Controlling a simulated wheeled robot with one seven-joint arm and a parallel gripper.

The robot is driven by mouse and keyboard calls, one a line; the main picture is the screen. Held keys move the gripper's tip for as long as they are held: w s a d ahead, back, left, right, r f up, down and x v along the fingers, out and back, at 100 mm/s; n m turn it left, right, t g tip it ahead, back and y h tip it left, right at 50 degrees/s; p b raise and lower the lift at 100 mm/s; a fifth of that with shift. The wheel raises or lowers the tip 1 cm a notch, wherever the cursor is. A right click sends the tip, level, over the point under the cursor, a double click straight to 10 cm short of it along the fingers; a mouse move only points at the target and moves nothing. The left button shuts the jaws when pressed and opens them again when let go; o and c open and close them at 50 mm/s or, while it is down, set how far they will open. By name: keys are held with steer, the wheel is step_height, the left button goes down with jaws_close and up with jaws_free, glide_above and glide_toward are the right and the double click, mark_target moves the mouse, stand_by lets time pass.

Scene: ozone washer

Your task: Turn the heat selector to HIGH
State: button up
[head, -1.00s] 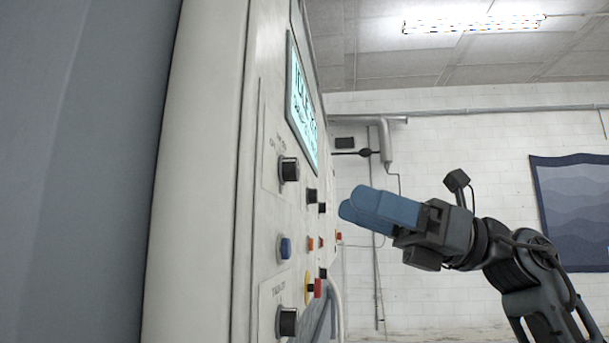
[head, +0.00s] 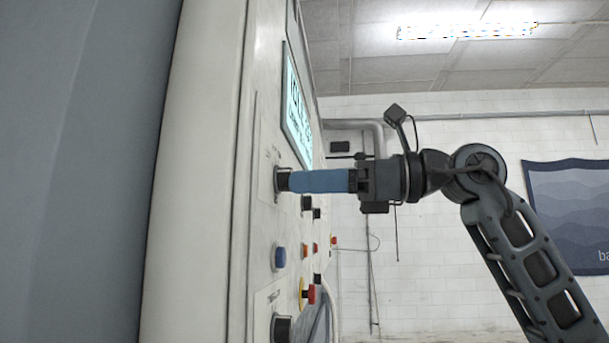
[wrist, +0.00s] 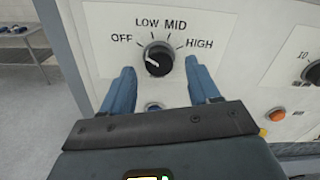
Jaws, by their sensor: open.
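The heat selector is a round black knob (wrist: 158,60) on a white panel, with OFF, LOW, MID and HIGH printed around it. Its white mark lies on the left side, toward OFF. In the head view the selector (head: 281,180) is the upper knob, partly hidden behind my blue fingertips. My gripper (head: 296,181) points straight at the panel with its tips at the knob. In the wrist view my gripper (wrist: 159,70) is open, with one blue finger left and one right of the knob. I cannot tell whether either finger touches it.
Below the selector are a blue button (head: 280,257) and another black knob (head: 281,328). A lit display (head: 297,105) is above. Further along are an orange button (wrist: 277,114) and a red button on a yellow ring (head: 308,294).

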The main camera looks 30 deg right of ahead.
steer(key=shift+w+a, duration=0.45)
steer(key=shift+a, duration=0.15)
steer(key=shift+c, duration=0.4)
steer(key=c, duration=1)
steer(key=shift+o, duration=0.2)
